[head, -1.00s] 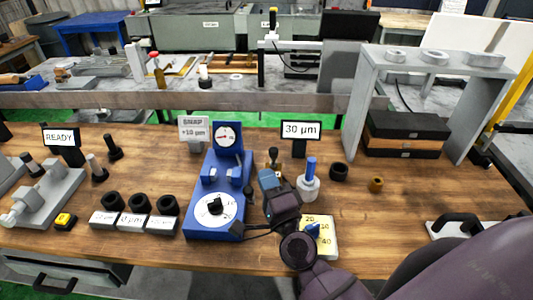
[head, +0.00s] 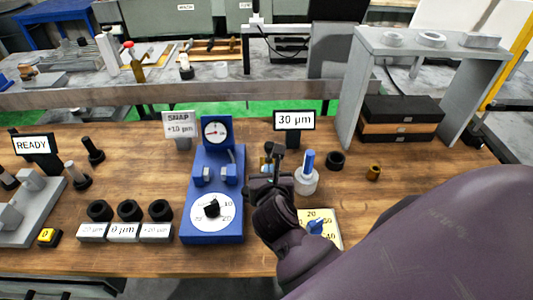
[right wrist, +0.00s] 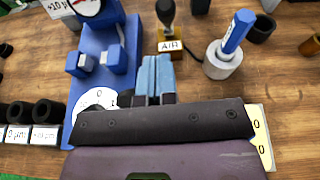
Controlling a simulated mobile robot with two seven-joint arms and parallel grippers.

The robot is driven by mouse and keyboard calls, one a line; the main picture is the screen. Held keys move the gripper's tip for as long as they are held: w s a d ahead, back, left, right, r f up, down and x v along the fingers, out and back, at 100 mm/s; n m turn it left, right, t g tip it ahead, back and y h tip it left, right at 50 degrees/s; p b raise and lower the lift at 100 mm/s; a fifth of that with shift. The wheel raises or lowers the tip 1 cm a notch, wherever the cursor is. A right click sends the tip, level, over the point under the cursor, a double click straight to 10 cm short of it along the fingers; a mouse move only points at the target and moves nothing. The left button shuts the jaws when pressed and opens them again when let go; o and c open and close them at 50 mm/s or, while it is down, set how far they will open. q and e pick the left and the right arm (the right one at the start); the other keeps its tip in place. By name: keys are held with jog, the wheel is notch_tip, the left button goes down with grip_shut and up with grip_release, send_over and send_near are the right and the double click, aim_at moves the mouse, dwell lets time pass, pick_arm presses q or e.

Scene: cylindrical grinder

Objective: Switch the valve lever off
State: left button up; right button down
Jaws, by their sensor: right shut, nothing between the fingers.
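The valve lever is a small black-knobbed lever (right wrist: 167,12) on a brass block with an "AIR" label (right wrist: 171,47). It stands roughly upright in the right wrist view. In the head view, the lever (head: 268,147) is partly hidden behind my right gripper (head: 268,170). My right gripper, with light blue fingers (right wrist: 153,72), is shut and empty. The fingertips are in front of the brass block, slightly left of the label; I cannot tell whether they touch it. My left gripper is not in view.
Left of the gripper stands a blue dial gauge fixture (head: 212,225). Right of the lever is a white pot with a blue rod (head: 307,180). A yellow dial card (head: 330,238) lies below it. The "30 µm" display (head: 294,121) stands behind.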

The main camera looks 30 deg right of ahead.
aim_at(269, 151)
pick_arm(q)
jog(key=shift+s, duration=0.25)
pick_arm(e)
jog(key=shift+s+d+f+m, duration=0.1)
jog(key=shift+s+f+m, duration=0.05)
jog(key=shift+s+m, duration=0.2)
jog(key=shift+w, duration=0.15)
pick_arm(q)
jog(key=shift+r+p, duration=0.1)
jog(key=shift+p, duration=0.3)
pick_arm(e)
jog(key=x, duration=1)
jog(key=shift+d, duration=0.15)
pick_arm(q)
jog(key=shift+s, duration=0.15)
